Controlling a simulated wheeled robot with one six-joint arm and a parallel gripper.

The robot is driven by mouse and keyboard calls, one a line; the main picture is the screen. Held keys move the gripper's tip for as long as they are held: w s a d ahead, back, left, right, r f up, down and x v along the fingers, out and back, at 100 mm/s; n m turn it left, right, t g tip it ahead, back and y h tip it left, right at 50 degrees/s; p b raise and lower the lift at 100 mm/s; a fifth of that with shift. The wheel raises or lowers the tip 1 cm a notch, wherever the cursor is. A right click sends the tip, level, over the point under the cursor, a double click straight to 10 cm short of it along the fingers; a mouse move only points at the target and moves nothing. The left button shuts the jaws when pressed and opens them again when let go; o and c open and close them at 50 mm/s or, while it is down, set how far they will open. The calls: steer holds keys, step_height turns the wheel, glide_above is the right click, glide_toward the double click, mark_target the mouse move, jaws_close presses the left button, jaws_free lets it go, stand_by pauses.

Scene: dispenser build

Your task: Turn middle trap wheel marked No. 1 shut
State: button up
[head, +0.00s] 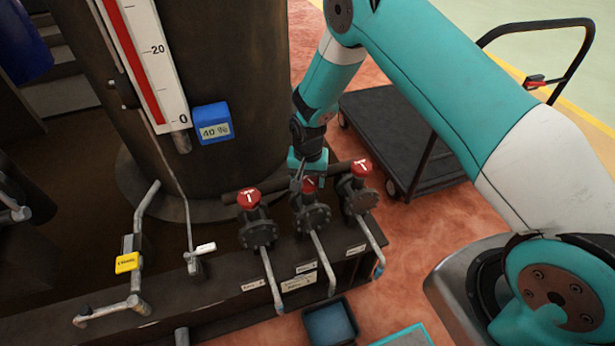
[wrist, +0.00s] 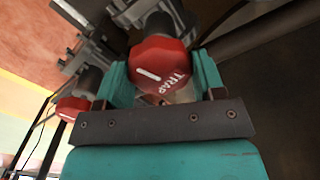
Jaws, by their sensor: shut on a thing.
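Three red trap wheels stand in a row on dark valves: the left wheel (head: 248,198), the middle wheel (head: 309,184) and the right wheel (head: 361,168). My gripper (head: 306,178) reaches down from above onto the middle wheel and hides most of it. In the wrist view my gripper (wrist: 162,83) has its two teal fingers on either side of the red middle wheel (wrist: 160,64), shut on it. I cannot read the middle valve's label plate (head: 306,267).
A blue box reading 40 % (head: 212,123) and a red-and-white gauge (head: 150,60) sit on the large dark tank (head: 235,80). A dark tray (head: 330,323) lies below the outlet pipes. A flat cart (head: 395,130) stands behind my arm.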

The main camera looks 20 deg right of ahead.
mark_target(308, 179)
steer(key=shift+m, duration=1.9)
steer(key=o, duration=0.9)
steer(key=shift+r, duration=0.15)
step_height(308, 179, up, 17)
steer(key=shift+r+p, duration=0.1)
steer(key=shift+p, duration=0.95)
